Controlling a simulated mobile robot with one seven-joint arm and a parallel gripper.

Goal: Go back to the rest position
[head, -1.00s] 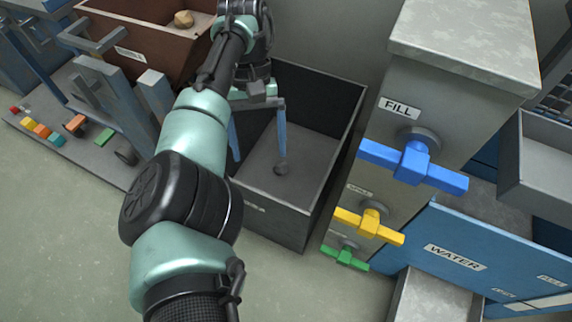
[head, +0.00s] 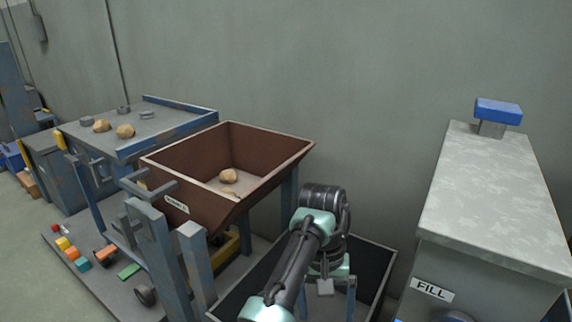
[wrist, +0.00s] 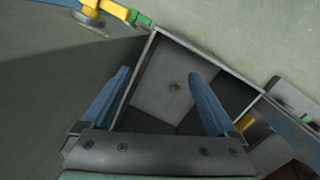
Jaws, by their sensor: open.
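My gripper (head: 328,302) hangs over a grey open bin (head: 384,262) in the head view, its lower end near the picture's bottom edge. In the wrist view my gripper (wrist: 158,75) has its two blue fingers spread apart with nothing between them. The bin (wrist: 150,95) lies below the fingers there.
A brown hopper (head: 285,160) holding tan lumps (head: 228,176) stands left of my arm. A blue-grey table (head: 175,128) with several pieces is further left. A tall grey cabinet (head: 490,200) labelled FILL stands right. Yellow and green valve handles (wrist: 92,14) show in the wrist view.

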